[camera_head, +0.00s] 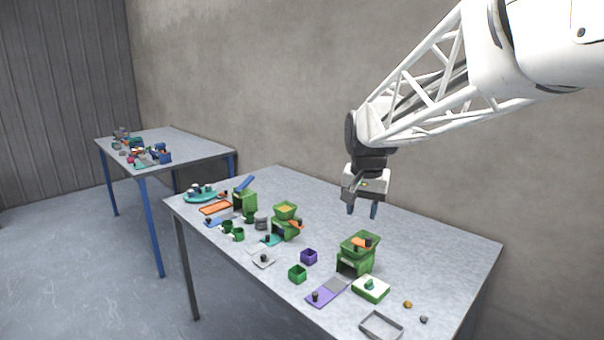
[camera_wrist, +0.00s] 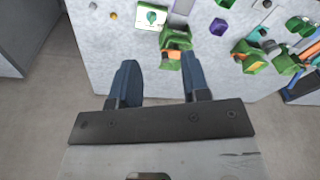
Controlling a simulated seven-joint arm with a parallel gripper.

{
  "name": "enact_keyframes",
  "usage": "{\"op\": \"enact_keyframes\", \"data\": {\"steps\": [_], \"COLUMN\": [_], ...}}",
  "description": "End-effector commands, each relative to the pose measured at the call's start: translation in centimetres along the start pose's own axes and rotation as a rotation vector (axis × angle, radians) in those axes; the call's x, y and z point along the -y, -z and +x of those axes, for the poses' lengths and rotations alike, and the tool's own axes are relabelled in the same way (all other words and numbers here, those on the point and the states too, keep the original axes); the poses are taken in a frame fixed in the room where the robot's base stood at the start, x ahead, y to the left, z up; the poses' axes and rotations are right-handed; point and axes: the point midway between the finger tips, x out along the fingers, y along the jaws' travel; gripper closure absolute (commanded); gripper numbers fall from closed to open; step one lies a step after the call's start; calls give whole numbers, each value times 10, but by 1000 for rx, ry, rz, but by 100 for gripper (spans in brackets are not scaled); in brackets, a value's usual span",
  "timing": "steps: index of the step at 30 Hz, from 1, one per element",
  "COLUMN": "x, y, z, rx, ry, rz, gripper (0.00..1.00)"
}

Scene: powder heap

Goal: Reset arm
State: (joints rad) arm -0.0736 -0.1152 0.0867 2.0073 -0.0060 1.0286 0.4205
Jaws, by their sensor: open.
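My gripper (camera_head: 362,209) hangs pointing down above the back part of the near table (camera_head: 420,240), behind the green machine with an orange top (camera_head: 358,252). Its two blue fingers are apart with nothing between them; they also show in the wrist view (camera_wrist: 156,85). In the wrist view the green machine (camera_wrist: 175,42) lies beyond the fingertips. My arm reaches in from the upper right and is clear of the tabletop.
The near table holds a second green machine (camera_head: 286,220), a purple box (camera_head: 309,256), a green box (camera_head: 297,274), a white-topped green box (camera_head: 370,288) and a grey tray (camera_head: 381,325). Several small items crowd its left end. Another table (camera_head: 190,146) stands behind left. The table's back right is bare.

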Motion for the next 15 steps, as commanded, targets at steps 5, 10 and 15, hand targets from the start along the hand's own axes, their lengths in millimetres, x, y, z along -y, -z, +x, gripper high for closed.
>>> {"op": "enact_keyframes", "data": {"steps": [5, 10, 15], "x": [-25, -47, -68], "y": [-40, -77, -114], "z": [-7, -9, -8], "rx": [-14, -27, -40], "ry": [3, 6, 7], "rz": [-41, -82, -125], "gripper": [57, 57, 57]}}
